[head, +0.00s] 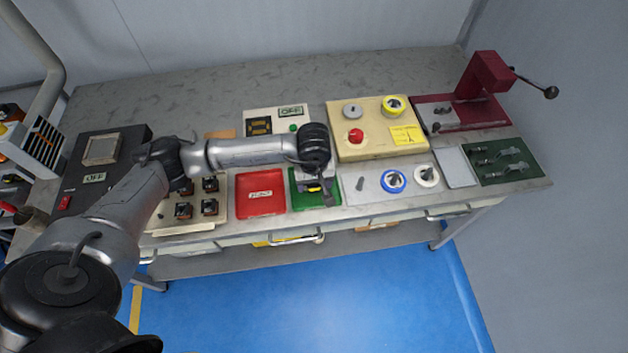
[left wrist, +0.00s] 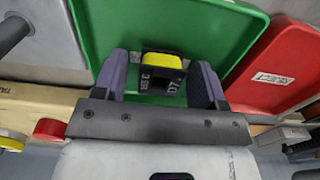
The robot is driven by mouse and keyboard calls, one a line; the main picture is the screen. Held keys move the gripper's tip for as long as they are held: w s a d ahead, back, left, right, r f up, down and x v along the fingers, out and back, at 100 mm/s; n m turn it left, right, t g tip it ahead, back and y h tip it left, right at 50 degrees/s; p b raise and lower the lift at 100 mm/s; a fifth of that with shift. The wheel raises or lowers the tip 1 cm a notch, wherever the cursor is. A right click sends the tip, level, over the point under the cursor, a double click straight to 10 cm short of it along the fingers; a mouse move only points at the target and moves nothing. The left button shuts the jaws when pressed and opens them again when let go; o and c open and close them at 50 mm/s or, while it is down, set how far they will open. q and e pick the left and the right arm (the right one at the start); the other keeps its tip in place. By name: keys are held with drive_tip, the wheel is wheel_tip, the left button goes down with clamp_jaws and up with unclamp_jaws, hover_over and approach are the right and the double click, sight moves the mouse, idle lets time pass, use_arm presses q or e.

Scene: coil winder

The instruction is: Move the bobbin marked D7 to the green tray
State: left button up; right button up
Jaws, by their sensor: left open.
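The green tray (head: 297,204) is at the front middle of the bench, and it fills much of the left wrist view (left wrist: 110,25). My left gripper (head: 318,188) points down over this tray. In the left wrist view its fingers (left wrist: 162,64) are open, one on each side of a bobbin. The bobbin (left wrist: 163,64) is black with a yellow winding and shows the mark D7. It appears to rest on the tray floor; its underside is hidden. The head view shows only a bit of yellow under my wrist. My right gripper is not in view.
A red tray (head: 262,204) marked REJECT stands left of the green tray. Farther left, a pale holder (head: 160,222) carries several dark bobbins. Right of the green tray is a grey plate (head: 362,198) with a blue spool (head: 394,180). A cream panel (head: 350,152) stands behind.

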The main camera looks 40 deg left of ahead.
use_arm(q)
drive_tip(key=shift+r+p, duration=0.3)
wheel_tip(320, 180, up, 12)
drive_tip(key=p, duration=0.1)
drive_tip(key=shift+f, duration=0.15)
